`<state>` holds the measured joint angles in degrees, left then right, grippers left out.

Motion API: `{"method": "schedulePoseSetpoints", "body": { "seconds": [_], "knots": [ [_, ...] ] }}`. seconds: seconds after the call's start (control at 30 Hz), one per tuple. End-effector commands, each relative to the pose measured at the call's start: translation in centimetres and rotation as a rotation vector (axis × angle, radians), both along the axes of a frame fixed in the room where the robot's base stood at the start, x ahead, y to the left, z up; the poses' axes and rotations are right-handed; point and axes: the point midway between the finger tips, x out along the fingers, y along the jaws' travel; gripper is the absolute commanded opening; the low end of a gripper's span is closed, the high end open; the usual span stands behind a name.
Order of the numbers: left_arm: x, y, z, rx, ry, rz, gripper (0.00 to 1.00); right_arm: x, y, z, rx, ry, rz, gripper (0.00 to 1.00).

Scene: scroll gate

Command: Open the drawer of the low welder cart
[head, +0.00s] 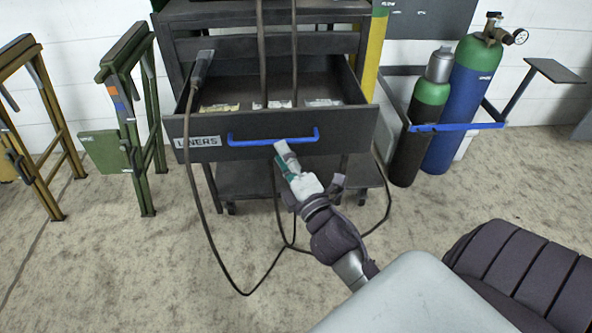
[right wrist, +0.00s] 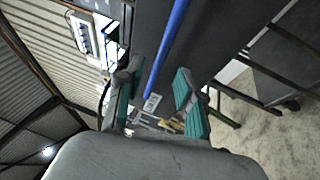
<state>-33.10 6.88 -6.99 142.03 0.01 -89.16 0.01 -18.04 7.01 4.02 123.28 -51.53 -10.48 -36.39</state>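The low welder cart (head: 258,14) is dark grey and stands against the back wall. Its drawer (head: 355,126), labelled "LINERS", stands pulled out, with several small packets inside. A blue bar handle (head: 250,142) runs across the drawer front. My right gripper (head: 285,155) is at the handle, right of its middle. In the right wrist view, the blue handle (right wrist: 170,45) shows between the two teal-padded fingers, which are apart; I cannot tell whether they touch it. The right gripper (right wrist: 158,103) holds nothing else. My left gripper is not in view.
Black cables (head: 205,200) hang over the drawer and loop on the floor. A green folding stand (head: 130,110) is at the left. Gas cylinders (head: 455,110) stand in a rack at the right.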

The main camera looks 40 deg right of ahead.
Motion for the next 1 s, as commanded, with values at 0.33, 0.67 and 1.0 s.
{"method": "schedulePoseSetpoints", "body": {
  "seconds": [0.33,0.67,1.0],
  "knots": [
    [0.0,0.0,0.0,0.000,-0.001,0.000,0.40,-6.1,0.9,-1.2,0.004,0.001,-0.003,0.37],
    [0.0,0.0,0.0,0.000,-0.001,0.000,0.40,-7.0,1.1,-1.3,-0.002,0.000,0.000,0.37],
    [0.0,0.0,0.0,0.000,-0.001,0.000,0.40,-7.0,1.1,-1.2,-0.001,0.000,0.000,0.37]
  ]
}}
